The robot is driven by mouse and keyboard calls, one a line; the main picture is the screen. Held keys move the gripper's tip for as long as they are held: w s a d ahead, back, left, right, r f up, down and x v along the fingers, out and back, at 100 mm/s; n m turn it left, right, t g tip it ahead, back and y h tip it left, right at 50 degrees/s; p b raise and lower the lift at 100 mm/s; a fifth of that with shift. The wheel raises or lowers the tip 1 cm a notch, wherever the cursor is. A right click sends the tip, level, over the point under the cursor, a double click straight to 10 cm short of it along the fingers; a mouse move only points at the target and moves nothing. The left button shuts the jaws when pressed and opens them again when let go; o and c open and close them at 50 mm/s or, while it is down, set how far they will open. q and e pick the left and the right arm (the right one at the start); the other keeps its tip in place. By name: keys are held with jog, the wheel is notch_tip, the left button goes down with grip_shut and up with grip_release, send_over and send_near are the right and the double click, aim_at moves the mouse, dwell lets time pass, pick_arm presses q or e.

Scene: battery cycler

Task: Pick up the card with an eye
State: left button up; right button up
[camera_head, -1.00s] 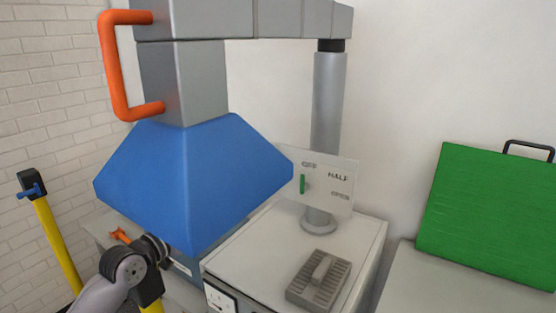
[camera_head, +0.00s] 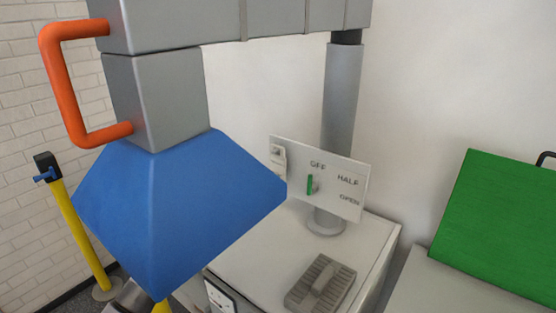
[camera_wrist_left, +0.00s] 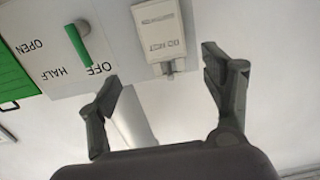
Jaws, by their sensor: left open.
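A small white card (camera_wrist_left: 163,35) with faint lettering hangs at the edge of a white panel (camera_wrist_left: 105,20) in the left wrist view. I cannot make out an eye on it. In the head view the card (camera_head: 278,160) shows at the panel's left end. My left gripper (camera_wrist_left: 162,85) is open and empty, its fingers spread to either side of the card's lower end in the picture, apart from it. In the head view the blue hood hides this gripper. My right gripper is in neither view.
A green lever (camera_head: 310,184) sits on the panel (camera_head: 335,195) beside OFF, HALF and OPEN. The blue hood (camera_head: 180,215) with an orange handle (camera_head: 62,85) fills the left. A grey slotted block (camera_head: 320,285) lies on the white cabinet. A green board (camera_head: 500,225) stands at right.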

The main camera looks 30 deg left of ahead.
aim_at(277, 160)
pick_arm(q)
jog(key=w+p, duration=0.2)
jog(key=w, duration=0.5)
jog(key=shift+a+r, duration=0.1)
jog(key=shift+r, duration=0.05)
jog(key=shift+w, duration=0.4)
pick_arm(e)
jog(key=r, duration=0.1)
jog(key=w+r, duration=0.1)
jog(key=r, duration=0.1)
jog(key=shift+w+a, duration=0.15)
pick_arm(q)
jog(key=shift+s, duration=0.1)
jog(key=shift+c, duration=0.5)
jog(key=c, duration=0.9)
